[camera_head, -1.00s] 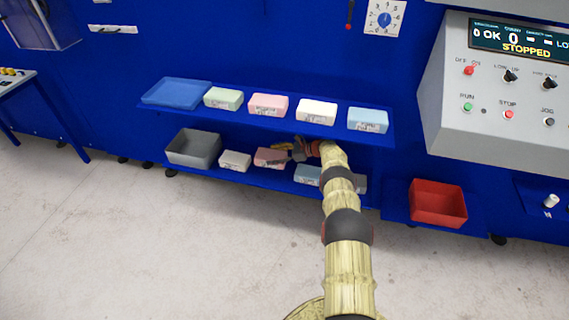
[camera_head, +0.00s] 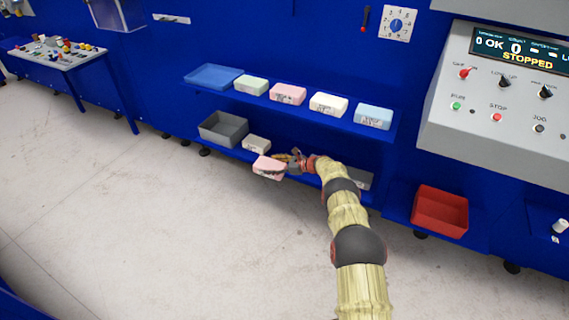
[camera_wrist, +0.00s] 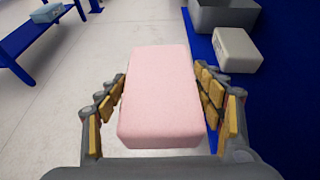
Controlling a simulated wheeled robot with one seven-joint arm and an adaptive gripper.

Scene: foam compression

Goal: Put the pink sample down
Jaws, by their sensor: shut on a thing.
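The pink sample (camera_head: 268,167) is a pale pink foam block with a label on its front. My gripper (camera_head: 290,163) is shut on it and holds it just in front of the lower blue shelf. In the wrist view the pink sample (camera_wrist: 160,95) fills the space between the two padded fingers, with floor showing around its far end. A second pink block (camera_head: 288,93) sits on the upper shelf.
The upper shelf (camera_head: 340,122) carries a blue tray (camera_head: 213,75) and green, white and blue blocks. The lower shelf has a grey bin (camera_head: 222,129) and a whitish block (camera_head: 256,143). A red bin (camera_head: 440,212) stands at right. The floor in front is clear.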

